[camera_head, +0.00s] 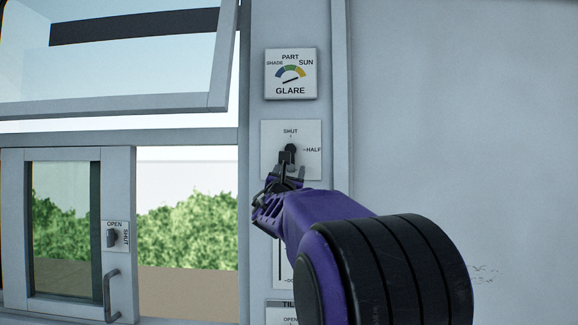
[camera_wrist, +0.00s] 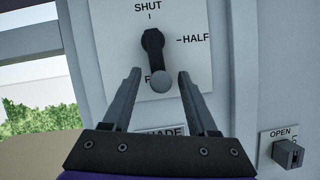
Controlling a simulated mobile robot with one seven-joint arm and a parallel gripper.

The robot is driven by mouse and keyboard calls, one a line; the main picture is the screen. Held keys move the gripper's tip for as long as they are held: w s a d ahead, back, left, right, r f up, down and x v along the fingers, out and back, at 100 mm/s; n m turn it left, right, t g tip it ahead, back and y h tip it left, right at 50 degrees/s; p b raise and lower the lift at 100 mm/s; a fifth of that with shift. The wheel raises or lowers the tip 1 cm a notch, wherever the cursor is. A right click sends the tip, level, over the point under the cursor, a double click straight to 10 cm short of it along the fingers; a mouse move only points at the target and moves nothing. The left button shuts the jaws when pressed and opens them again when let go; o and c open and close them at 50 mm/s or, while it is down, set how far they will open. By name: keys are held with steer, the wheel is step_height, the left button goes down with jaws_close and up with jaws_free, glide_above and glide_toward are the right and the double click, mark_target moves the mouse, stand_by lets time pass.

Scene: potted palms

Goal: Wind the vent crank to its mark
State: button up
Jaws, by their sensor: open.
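The vent crank (camera_head: 290,152) is a dark crank on a white plate on the wall post, marked SHUT at the top and HALF at the right. In the wrist view the crank (camera_wrist: 153,48) points down from its hub, and its round grey knob (camera_wrist: 160,83) partly covers a lower label starting with F. My gripper (camera_wrist: 159,73) is open, with one finger on each side of the knob and a gap visible on both sides. In the head view my gripper (camera_head: 286,173) covers the lower part of the crank and plate.
A GLARE dial (camera_head: 290,74) is above the crank, its needle pointing right. A SHADE plate (camera_wrist: 162,131) and a TILT plate (camera_head: 284,305) are below. A tilted window pane (camera_head: 120,50) and a sliding window with a handle (camera_head: 111,296) are at left. Bare wall is at right.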

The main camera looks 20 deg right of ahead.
steer(key=shift+w+d+r, duration=0.1)
steer(key=shift+w+d, duration=0.05)
jaws_close()
stand_by(0.4)
steer(key=shift+a+m+b, duration=0.2)
steer(key=shift+m+b, duration=0.2)
steer(key=shift+m, duration=0.2)
